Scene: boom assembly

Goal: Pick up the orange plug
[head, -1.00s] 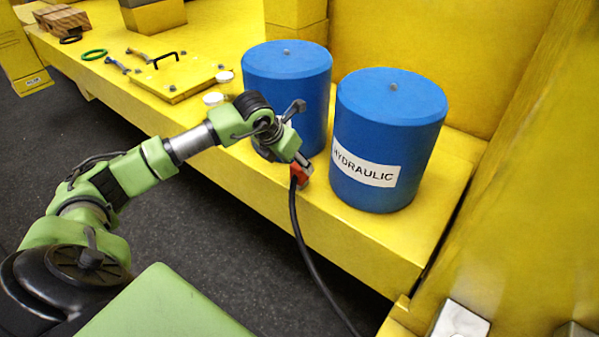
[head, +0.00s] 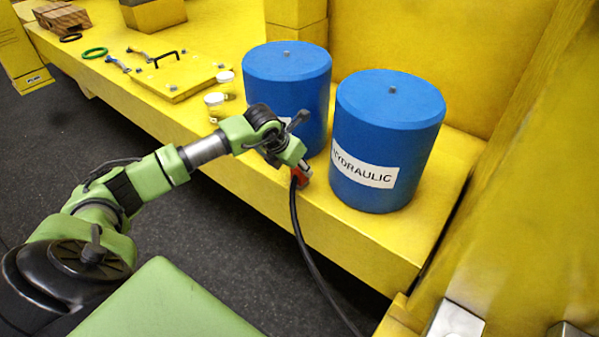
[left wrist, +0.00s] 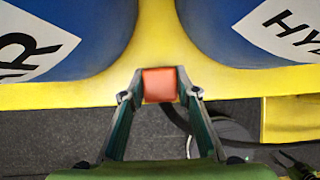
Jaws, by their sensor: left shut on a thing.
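The orange plug (head: 301,176) is at the front of the yellow bench, below the gap between two blue drums, with a black cable hanging from it. My left gripper (head: 298,167) is shut on the plug. In the left wrist view the orange plug (left wrist: 159,84) sits between the two fingertips of my left gripper (left wrist: 160,92), with a finger on each side. The fingers hide part of the plug in the head view.
Two blue drums (head: 285,85) and (head: 388,130) stand close behind the plug; the right one reads HYDRAULIC. The black cable (head: 306,250) runs down toward the floor. The yellow bench (head: 375,245) has a free front strip. White-lidded jars (head: 215,100) stand left of the drums.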

